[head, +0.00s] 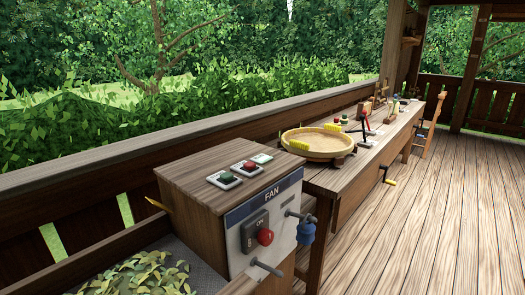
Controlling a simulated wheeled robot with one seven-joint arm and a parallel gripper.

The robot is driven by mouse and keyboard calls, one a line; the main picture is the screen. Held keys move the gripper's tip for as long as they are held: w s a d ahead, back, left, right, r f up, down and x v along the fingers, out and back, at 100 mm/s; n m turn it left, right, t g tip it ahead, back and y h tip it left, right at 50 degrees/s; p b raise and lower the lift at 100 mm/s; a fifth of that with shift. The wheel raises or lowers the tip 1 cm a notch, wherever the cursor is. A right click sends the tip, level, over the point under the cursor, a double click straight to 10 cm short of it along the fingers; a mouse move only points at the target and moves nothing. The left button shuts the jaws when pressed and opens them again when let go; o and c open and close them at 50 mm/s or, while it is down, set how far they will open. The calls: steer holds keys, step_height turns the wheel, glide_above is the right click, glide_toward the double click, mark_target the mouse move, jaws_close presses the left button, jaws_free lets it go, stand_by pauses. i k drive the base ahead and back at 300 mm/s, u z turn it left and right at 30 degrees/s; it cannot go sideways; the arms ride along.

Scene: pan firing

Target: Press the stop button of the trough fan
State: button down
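A brown wooden box (215,194) stands at the end of the trough, with a pale front panel (245,262) marked FAN. The front panel carries a dark switch plate (254,228) marked ON, with a red round knob (265,237). Which of these is the stop button is not labelled legibly. The trough (205,278) holds green leaves (145,275). My gripper is not in view.
Metal rods (266,267) and a blue part (306,231) stick out from the panel. A long wooden bench (345,172) behind the box bears a round tray (318,140) and small items. A railing (150,145) runs at left. The plank floor (430,220) at right is clear.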

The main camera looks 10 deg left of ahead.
mark_target(248, 165)
steer(key=i, duration=1.2)
steer(key=u, duration=2.05)
